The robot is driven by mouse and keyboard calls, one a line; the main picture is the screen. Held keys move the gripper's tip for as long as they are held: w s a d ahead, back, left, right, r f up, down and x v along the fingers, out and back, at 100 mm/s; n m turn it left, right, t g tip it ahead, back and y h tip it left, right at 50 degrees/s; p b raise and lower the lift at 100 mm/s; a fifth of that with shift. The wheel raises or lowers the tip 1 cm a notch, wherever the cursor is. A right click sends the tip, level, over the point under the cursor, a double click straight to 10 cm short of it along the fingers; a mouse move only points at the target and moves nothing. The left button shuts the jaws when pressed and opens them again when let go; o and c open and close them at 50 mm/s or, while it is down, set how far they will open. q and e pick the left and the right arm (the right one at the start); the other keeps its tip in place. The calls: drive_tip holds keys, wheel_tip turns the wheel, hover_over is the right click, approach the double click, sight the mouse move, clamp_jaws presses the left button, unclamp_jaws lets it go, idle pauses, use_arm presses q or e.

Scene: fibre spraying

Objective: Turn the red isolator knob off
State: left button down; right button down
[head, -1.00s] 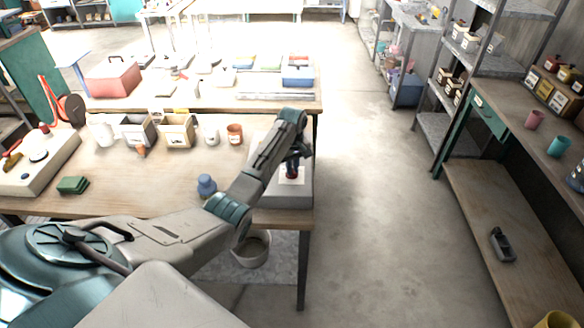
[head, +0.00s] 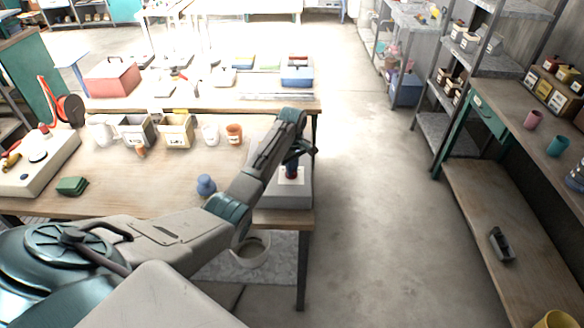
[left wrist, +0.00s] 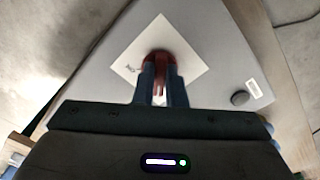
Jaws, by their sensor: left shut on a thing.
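The red isolator knob (left wrist: 158,58) sits on a white square plate (left wrist: 185,47) on top of a grey box (left wrist: 215,30). In the head view the box (head: 300,196) stands at the right front corner of the workbench, and the knob is mostly hidden by my gripper. My left gripper (head: 292,172) points down at the knob. In the left wrist view its two fingers (left wrist: 160,85) are shut on the knob, one on each side. My right gripper is not in view.
A blue knobbed object (head: 206,186) stands on the bench left of my forearm. Pots and open boxes, such as an orange pot (head: 234,133), line the back of the bench. A bucket (head: 252,250) is below. The floor to the right is clear.

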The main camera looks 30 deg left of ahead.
use_arm(q)
drive_tip(key=c, duration=1.6)
unclamp_jaws()
drive_tip(key=shift+w+r, duration=0.1)
drive_tip(key=shift+r, duration=0.05)
drive_tip(key=shift+o, duration=0.6)
drive_tip(key=shift+d, duration=0.15)
drive_tip(key=shift+r, duration=0.25)
wheel_tip(320, 180, up, 10)
drive_tip(key=b, duration=0.3)
drive_tip(key=shift+r, duration=0.2)
